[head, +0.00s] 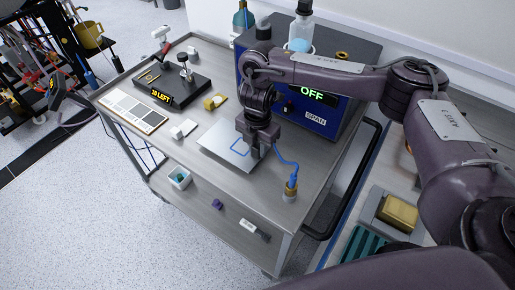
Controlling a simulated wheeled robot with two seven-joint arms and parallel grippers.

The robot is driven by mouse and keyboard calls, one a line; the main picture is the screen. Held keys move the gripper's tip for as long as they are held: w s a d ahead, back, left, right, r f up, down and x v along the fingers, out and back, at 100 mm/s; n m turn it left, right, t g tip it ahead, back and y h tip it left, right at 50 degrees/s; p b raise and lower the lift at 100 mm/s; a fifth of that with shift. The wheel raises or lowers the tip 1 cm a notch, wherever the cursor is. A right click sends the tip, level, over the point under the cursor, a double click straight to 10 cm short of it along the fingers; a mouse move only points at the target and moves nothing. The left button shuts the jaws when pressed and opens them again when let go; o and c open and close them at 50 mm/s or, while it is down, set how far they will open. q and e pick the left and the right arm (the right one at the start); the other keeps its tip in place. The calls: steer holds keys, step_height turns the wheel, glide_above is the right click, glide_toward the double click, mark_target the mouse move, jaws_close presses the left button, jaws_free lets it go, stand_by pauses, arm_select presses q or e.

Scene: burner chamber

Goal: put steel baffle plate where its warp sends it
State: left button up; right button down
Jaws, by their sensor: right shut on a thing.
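The steel baffle plate (221,146) is a thin, bright, square sheet at the middle of the steel cart's top. A blue outline shows on its face. My right gripper (258,154) points down at the plate's right edge, shut on it; the fingertips partly hide that edge. The plate is at or very near the cart top; I cannot tell whether it touches. I cannot make out any warp from here. My left gripper is not in view.
A blue box reading OFF, labelled SPAN (316,125), stands behind. A blue cord runs to a brass fitting (290,190) near the front edge. A black stand reading 10 LEFT (161,95), a pale strip card (133,110) and small blocks (184,129) lie left.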

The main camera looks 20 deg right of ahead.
steer(key=shift+w+f, duration=0.1)
steer(key=shift+f, duration=0.15)
steer(key=shift+f, duration=0.15)
steer(key=c, duration=1.4)
jaws_free()
steer(key=shift+o, duration=1.2)
step_height(320, 180, up, 12)
steer(key=p, duration=0.1)
steer(key=shift+r+p, duration=0.2)
steer(key=shift+p, duration=0.2)
